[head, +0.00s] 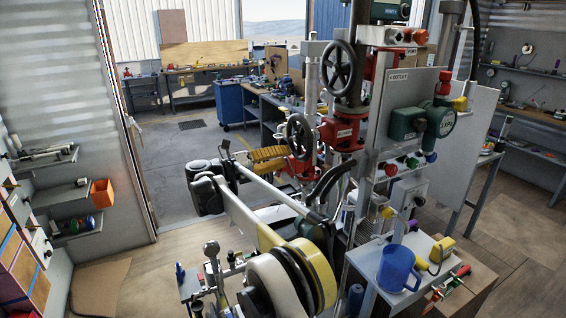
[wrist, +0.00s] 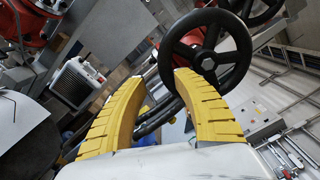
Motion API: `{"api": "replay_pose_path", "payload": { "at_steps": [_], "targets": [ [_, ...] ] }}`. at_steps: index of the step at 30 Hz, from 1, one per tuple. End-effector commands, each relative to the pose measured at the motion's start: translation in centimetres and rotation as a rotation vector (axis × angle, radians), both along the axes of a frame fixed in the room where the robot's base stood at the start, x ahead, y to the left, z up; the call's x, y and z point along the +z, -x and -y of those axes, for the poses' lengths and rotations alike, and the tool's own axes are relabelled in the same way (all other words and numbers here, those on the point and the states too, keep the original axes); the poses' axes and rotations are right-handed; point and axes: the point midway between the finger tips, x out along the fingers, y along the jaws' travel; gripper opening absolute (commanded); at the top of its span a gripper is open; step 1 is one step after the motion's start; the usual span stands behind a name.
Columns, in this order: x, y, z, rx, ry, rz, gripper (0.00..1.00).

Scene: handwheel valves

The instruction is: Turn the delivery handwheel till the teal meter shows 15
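Two black handwheels show in the head view: an upper one (head: 339,66) and a lower one (head: 300,135), each by a red valve body. I cannot tell from a label which is the delivery one. My gripper (head: 284,157) has yellow ribbed fingers and is just left of the lower handwheel. In the wrist view my gripper (wrist: 160,76) is open and empty, with a wide gap between its fingers. A black spoked handwheel (wrist: 205,50) is just beyond the tips, its rim overlapping the right fingertip in view; contact is unclear. The teal meter (head: 440,119) is at the right; its reading is illegible.
A shelf with a blue mug (head: 397,268) juts out at lower right. Upright pipes stand close behind the lower wheel. The floor (head: 180,150) to the left is mostly clear.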

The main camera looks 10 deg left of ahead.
Motion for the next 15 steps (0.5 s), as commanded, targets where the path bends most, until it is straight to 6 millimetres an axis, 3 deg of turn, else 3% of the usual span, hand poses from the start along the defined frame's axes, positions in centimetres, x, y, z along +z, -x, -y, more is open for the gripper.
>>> {"api": "replay_pose_path", "payload": {
  "at_steps": [1, 6, 15],
  "targets": [
    [-0.8, 0.6, 0.4, 0.000, 0.047, -0.069, 0.35],
    [-0.8, 1.8, 1.2, 0.000, 0.170, -0.252, 0.35],
    [-0.6, 1.9, 1.2, 0.000, 0.182, -0.268, 0.35]
  ]
}}
